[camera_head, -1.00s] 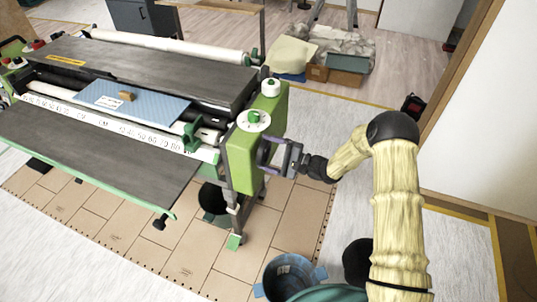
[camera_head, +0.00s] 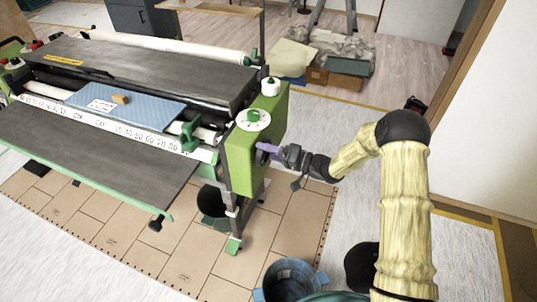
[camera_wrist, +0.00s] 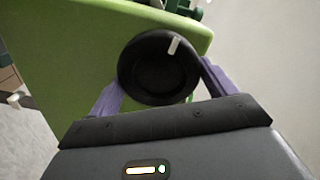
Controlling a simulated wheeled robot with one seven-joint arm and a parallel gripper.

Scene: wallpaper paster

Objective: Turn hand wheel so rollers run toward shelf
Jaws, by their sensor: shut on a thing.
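The black round hand wheel (camera_wrist: 158,72) with a small white mark near its upper right shows in the wrist view, on the side of the green end housing (camera_head: 255,150). My gripper (camera_wrist: 163,85) has its two purple fingers on either side of the wheel and is shut on it. In the head view my gripper (camera_head: 268,149) reaches the right face of the housing, and the wheel is hidden there. The wallpaper paster's grey shelf (camera_head: 95,150) slopes at the front. The rollers are mostly hidden under the covers.
A blue patterned sheet (camera_head: 150,110) with a small brown block lies on the machine. A blue bucket (camera_head: 290,275) stands on the floor below my arm. Boxes and cloth (camera_head: 335,70) lie at the back.

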